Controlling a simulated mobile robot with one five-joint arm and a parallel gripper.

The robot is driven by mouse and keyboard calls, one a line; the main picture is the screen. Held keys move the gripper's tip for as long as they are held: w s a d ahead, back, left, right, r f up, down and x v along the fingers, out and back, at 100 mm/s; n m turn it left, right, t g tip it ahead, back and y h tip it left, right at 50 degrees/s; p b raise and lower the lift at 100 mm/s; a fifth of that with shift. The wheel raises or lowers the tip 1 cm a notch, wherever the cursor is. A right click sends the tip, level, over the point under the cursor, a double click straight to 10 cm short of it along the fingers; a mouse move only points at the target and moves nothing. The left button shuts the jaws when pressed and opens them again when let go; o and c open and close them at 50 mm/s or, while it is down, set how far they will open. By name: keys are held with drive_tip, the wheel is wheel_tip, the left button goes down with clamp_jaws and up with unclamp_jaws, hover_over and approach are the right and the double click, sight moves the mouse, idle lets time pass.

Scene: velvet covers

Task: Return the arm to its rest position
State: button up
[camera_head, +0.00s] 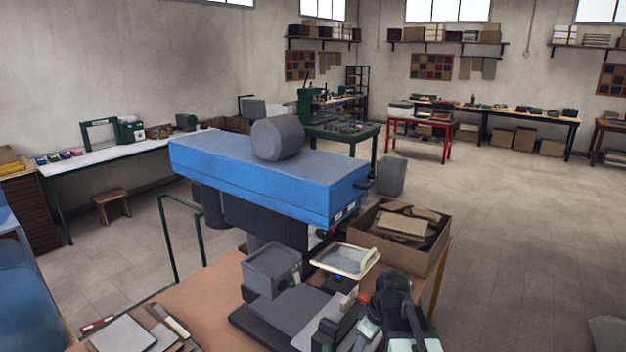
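A dark jointed assembly (396,300) with pale parts rises from the bottom edge, right of centre. It looks like my arm, folded low in front of the work table (205,290). I cannot make out the fingertips, or whether anything is between them. A cream-rimmed tray (345,259) lies just beyond it on the table. A large blue machine head (265,178) with a grey cylinder (278,138) on top stands over the far side of the table.
An open cardboard box (435,262) of brown pieces stands behind the arm. A grey bin-like block (272,270) and flat boards (122,334) are on the table. A grey waste bin (391,177) stands on the floor. The floor at right (520,240) is mostly clear.

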drive_tip(key=s+d+m+g+h, duration=0.1)
drive_tip(key=s+d+m+h, duration=0.1)
drive_tip(key=s+m, duration=0.6)
drive_tip(key=shift+d+f+m, duration=0.2)
drive_tip(key=shift+f+m, duration=0.2)
drive_tip(key=shift+m, duration=0.4)
drive_tip(key=shift+c, duration=0.6)
drive_tip(key=shift+w, duration=0.1)
drive_tip(key=shift+c, duration=0.2)
